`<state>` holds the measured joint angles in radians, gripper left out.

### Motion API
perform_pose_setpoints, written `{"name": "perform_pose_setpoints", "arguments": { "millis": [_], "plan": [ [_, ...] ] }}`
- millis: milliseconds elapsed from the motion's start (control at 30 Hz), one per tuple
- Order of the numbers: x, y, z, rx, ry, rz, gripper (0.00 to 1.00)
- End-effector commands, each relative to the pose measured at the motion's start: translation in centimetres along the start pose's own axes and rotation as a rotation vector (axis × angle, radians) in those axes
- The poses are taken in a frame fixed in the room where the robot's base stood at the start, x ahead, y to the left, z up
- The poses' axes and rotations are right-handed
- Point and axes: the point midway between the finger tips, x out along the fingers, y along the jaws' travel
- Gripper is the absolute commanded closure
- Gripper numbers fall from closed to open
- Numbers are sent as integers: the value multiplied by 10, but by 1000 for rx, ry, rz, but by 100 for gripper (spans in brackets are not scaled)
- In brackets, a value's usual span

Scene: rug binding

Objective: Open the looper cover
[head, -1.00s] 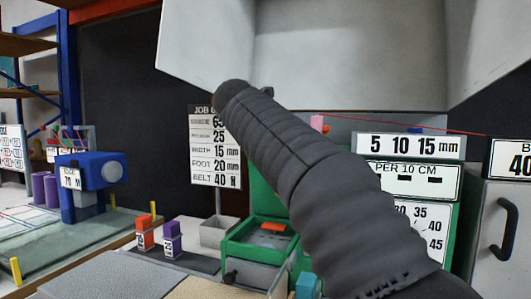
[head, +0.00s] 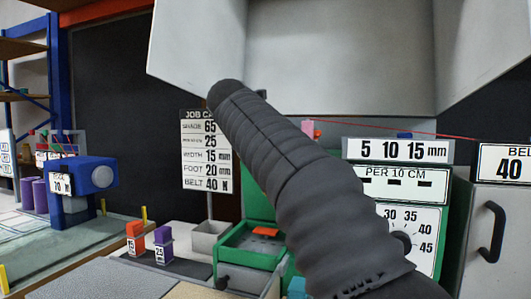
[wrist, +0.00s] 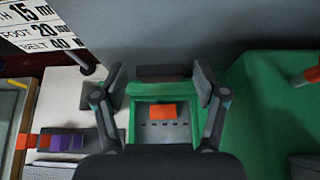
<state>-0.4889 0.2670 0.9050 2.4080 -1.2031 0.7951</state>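A green-framed box (head: 230,250) stands on the bench in the head view, below and left of my black-sleeved arm. I cannot tell for sure which part is the looper cover. The box has a grey slotted inside and an orange piece (head: 265,231) in it. In the wrist view the green frame (wrist: 133,125) and the orange piece (wrist: 163,111) lie between my fingers in the picture. My gripper (wrist: 159,80) is open and empty, its fingers spread left and right. No contact with the box shows. In the head view the gripper cannot be made out.
A grey hood (head: 340,50) hangs above. A job card (head: 206,150) stands behind the box. Orange (head: 135,238) and purple (head: 163,245) blocks stand to its left. A green dial panel (head: 400,225) and a grey cabinet (head: 490,240) are at right.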

Motion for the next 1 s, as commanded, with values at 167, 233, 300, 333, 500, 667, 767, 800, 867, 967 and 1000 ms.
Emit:
{"name": "perform_pose_setpoints", "arguments": {
  "millis": [167,233,300,333,500,667,767,800,867,967,1000],
  "plan": [
    [-2,0,-1,-1,1,0,28],
    [-7,0,0,-1,1,1,28],
    [-16,1,-1,-1,1,2,28],
    [-20,1,-1,-1,1,2,28],
    [-54,1,0,-1,0,4,28],
    [-85,1,0,-1,-2,4,28],
    [-100,1,0,-1,0,3,28],
    [-105,1,0,-1,0,3,28],
    [-111,1,0,-1,-1,2,28],
    [-117,1,0,-1,0,1,28],
    [-119,0,0,-1,0,0,28]
  ]
}}
